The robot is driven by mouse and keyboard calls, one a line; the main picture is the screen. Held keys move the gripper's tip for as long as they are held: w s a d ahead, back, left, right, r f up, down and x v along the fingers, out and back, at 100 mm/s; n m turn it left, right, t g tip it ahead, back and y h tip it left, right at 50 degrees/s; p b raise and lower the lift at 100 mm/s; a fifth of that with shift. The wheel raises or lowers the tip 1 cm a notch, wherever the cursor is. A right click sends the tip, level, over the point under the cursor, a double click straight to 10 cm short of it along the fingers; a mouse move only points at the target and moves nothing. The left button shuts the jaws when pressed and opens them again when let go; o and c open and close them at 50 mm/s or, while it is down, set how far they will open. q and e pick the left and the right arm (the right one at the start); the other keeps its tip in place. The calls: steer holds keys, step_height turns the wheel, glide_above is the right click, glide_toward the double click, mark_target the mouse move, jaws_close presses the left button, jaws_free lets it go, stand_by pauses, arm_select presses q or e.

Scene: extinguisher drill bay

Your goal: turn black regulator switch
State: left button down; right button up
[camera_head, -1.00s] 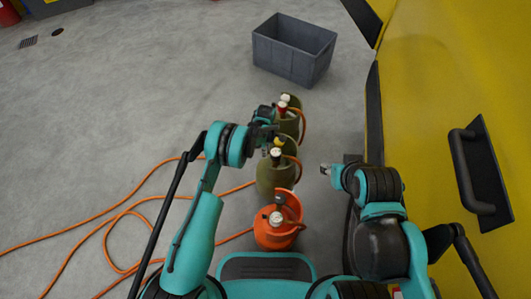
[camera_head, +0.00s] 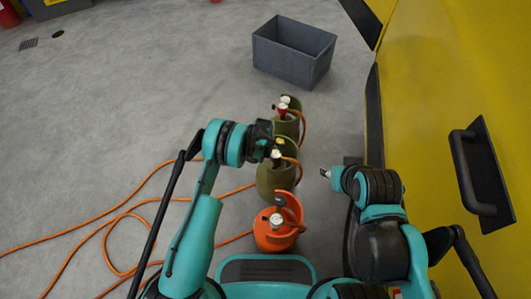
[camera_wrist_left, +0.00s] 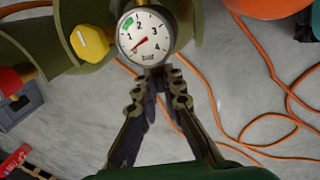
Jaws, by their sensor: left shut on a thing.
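Three gas cylinders stand in a row. The near orange cylinder (camera_head: 272,240) has a dark knob (camera_head: 279,199) and a white gauge (camera_head: 276,220). The middle olive cylinder (camera_head: 270,182) has a yellow knob and a gauge. The far olive cylinder (camera_head: 287,127) has a red knob (camera_head: 282,110). My left gripper (camera_head: 270,146) is at the top of the middle cylinder. In the left wrist view its fingertips (camera_wrist_left: 160,75) close at the lower rim of the gauge (camera_wrist_left: 144,36), beside the yellow knob (camera_wrist_left: 90,42). My right gripper (camera_head: 325,172) is right of the row, its fingers too small to read.
A grey crate (camera_head: 290,68) stands beyond the cylinders. A yellow wall or door with a black handle (camera_head: 482,175) is close on the right. An orange hose (camera_head: 130,205) loops over the floor at left. Open floor lies at the left.

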arm_select(q)
steer(key=t, duration=0.3)
steer(key=shift+s+t+h, duration=0.25)
steer(key=shift+t+h, duration=0.05)
steer(key=shift+h, duration=0.1)
steer(key=c, duration=1.6)
jaws_free()
steer(key=shift+c, duration=0.2)
steer(key=v, duration=1.2)
